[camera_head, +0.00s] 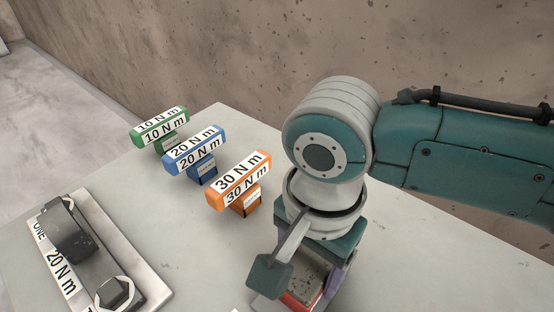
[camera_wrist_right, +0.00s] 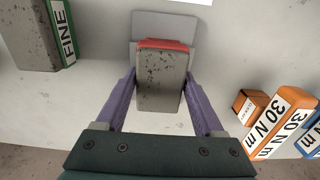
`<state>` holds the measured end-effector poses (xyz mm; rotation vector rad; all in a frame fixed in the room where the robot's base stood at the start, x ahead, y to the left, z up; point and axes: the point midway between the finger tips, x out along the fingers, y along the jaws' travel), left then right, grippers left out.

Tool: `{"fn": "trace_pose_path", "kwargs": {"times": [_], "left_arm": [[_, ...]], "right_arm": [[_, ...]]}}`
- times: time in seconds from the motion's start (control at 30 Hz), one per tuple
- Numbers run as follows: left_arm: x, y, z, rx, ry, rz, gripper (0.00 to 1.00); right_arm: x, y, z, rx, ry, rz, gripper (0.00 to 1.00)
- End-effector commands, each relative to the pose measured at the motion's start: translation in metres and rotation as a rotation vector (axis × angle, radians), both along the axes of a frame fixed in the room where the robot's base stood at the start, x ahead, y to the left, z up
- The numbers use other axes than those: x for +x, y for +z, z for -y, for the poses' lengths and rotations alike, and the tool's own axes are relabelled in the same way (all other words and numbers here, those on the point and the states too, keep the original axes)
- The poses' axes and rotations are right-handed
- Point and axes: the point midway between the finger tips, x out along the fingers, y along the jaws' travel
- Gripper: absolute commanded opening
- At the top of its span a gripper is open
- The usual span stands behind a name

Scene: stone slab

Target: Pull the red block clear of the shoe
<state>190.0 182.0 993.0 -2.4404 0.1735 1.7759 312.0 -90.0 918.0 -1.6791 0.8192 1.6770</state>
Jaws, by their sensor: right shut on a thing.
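The red block (camera_wrist_right: 160,82) is a dark-speckled grey block with a red band along its far edge in the right wrist view. It also shows low in the head view (camera_head: 307,284), partly covered by my gripper. My right gripper (camera_wrist_right: 160,78) has its two purple fingers closed on the block's sides. A flat grey plate (camera_wrist_right: 178,22), perhaps the shoe, lies at the block's far end in the wrist view. I cannot tell whether the block still touches it. My left gripper is not in view.
Handles marked 10 N m in green (camera_head: 160,127), 20 N m in blue (camera_head: 195,149) and 30 N m in orange (camera_head: 239,181) stand on the slab (camera_head: 215,260). A plate with dark fittings (camera_head: 136,262) lies left. A FINE-labelled block (camera_wrist_right: 30,35) is beside the gripper.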

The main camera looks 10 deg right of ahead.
Motion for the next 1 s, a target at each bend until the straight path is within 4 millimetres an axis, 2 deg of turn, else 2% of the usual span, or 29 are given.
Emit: {"fn": "trace_pose_path", "kwargs": {"times": [0.07,0.5,1.0], "left_arm": [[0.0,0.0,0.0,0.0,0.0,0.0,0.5],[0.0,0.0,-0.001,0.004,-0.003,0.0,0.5],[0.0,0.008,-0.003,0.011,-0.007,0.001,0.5]], "right_arm": [[0.0,0.0,0.0,0.0,0.0,0.0,0.48],[0.0,0.0,0.0,0.0,0.0,0.0,0.0],[-0.01,0.001,-0.012,0.0,0.001,-0.001,0.0]]}}
